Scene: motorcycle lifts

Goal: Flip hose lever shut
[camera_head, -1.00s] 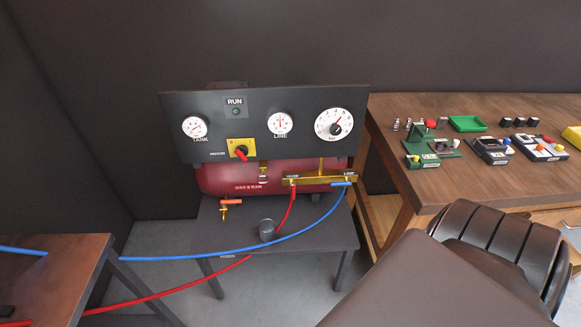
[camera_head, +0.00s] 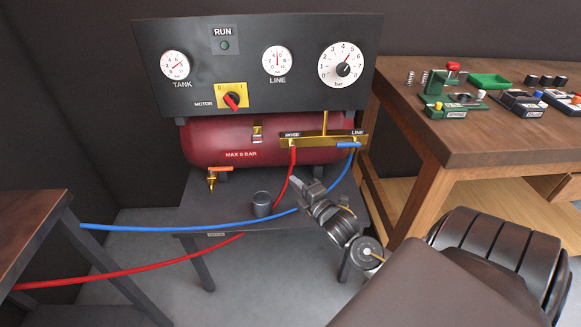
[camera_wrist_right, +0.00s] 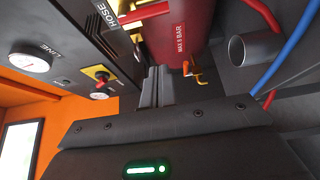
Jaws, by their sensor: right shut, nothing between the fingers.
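The red hose lever (camera_head: 293,147) is small in the head view, below the HOSE label on the brass manifold (camera_head: 318,138); its exact angle is hard to tell there. In the right wrist view a red lever (camera_wrist_right: 145,12) shows at the top edge, beside the HOSE label (camera_wrist_right: 105,13). My right gripper (camera_head: 297,183) is below the lever in the head view, apart from it, shut and empty. Its closed fingers (camera_wrist_right: 157,78) point toward the compressor in the wrist view. My left gripper is in neither view.
A blue lever (camera_head: 348,145) sits under the LINE label. Red and blue hoses (camera_head: 180,227) cross in front of the stand. A grey cup (camera_head: 262,203) stands left of my gripper. The red tank (camera_head: 215,140) and gauge panel (camera_head: 300,90) rise behind. A wooden workbench (camera_head: 470,130) is right.

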